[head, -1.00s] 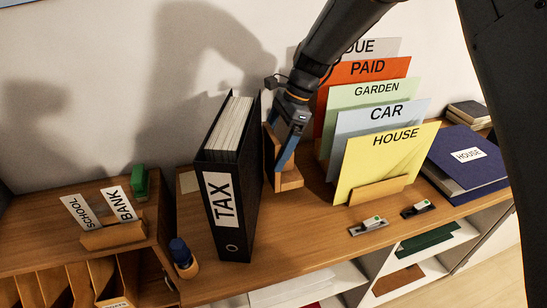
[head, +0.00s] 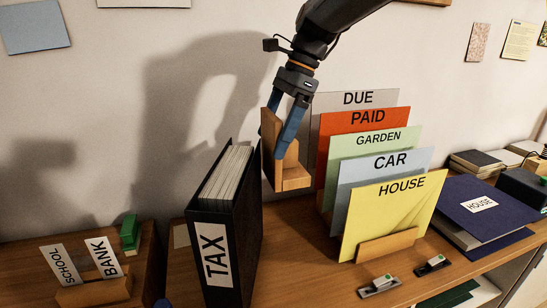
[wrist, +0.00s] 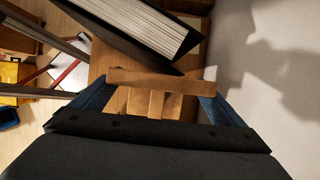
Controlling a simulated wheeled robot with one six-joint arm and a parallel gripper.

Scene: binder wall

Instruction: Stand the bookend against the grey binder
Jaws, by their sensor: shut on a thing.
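The wooden bookend (head: 292,179) is L-shaped and upright, with its foot toward the camera. My gripper (head: 274,143) is shut on its upright plate and holds it up to the right of the TAX binder (head: 234,225). That binder looks black rather than grey, stands upright and has white pages. In the wrist view the bookend (wrist: 153,80) spans between the blue fingers, and the binder's pages (wrist: 140,25) show just beyond it. The bookend's foot appears to be clear of the top; the exact gap to the binder cannot be told.
A wooden rack of labelled folders, with the yellow HOUSE folder (head: 388,215) in front, stands close on the right. A low organiser with SCHOOL and BANK cards (head: 102,257) is at left. The wall is close behind.

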